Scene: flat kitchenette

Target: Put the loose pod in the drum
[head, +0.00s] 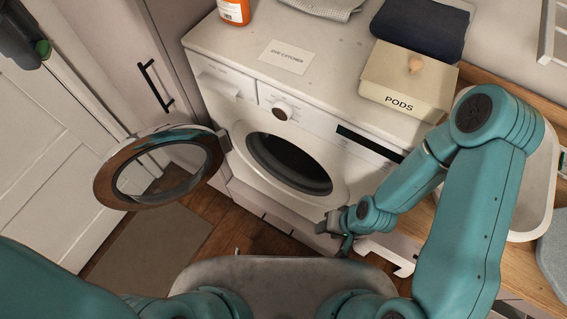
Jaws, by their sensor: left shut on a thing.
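The drum (290,164) is the dark round opening in the front of the white washing machine (222,105). Its round door (108,184) stands open to the left. My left gripper (38,48) is at the top left edge, partly cut off, far left of the drum and apart from it. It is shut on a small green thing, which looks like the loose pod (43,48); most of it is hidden. My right gripper (337,228) is low in front of the machine, below and right of the drum; its jaws are too small to read.
On the machine top are a box marked PODS (400,92), dark folded cloth (420,25), a card (287,57) and an orange bottle (234,10). A white basin (540,215) is at the right. A mat (150,240) lies on the floor below the open door.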

